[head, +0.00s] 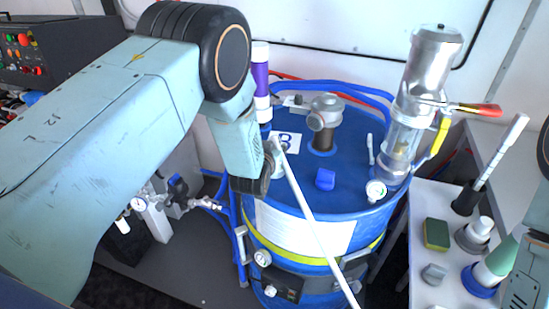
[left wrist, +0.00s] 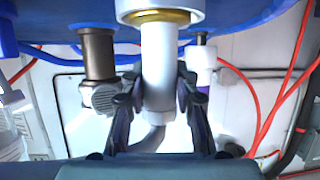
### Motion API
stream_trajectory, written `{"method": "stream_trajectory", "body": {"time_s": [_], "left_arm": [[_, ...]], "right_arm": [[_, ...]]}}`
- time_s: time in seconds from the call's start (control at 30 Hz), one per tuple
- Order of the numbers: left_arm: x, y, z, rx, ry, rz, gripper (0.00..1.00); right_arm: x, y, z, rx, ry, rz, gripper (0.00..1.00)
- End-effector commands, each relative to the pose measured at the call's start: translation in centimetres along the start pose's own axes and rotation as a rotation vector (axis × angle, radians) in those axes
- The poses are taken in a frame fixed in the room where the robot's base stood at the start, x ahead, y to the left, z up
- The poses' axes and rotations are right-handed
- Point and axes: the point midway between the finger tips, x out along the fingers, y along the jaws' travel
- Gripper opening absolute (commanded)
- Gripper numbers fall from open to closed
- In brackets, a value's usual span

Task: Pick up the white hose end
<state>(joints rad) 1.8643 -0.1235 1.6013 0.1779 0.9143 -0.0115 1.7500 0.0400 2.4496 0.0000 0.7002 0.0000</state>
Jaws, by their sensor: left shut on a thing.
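The white hose end (left wrist: 157,62) is a white cylinder with a gold ring near its top in the left wrist view. The two dark fingers of my left gripper (left wrist: 156,95) are shut on it from both sides. In the head view my left gripper (head: 268,170) is at the near left edge of the blue drum's lid, largely hidden by my arm. A thin white hose (head: 318,232) runs from there down across the drum's front. My right gripper is out of view.
A white side table (head: 425,205) at right holds a sponge (head: 436,235) and several fittings. A control panel (head: 25,50) is at upper left.

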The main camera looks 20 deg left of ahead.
Motion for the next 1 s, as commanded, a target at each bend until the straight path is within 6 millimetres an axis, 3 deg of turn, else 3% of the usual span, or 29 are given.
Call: {"method": "stream_trajectory", "body": {"time_s": [0.27,0.77,1.0], "left_arm": [[0.0,0.0,-0.1,0.0,0.002,0.0,0.0],[-0.1,0.0,-0.6,0.0,0.005,0.001,0.0],[-1.2,0.1,-3.3,0.001,0.008,0.001,0.0]], "right_arm": [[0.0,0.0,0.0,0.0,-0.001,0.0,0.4],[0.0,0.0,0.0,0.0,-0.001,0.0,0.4],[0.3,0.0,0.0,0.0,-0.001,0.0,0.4]]}}
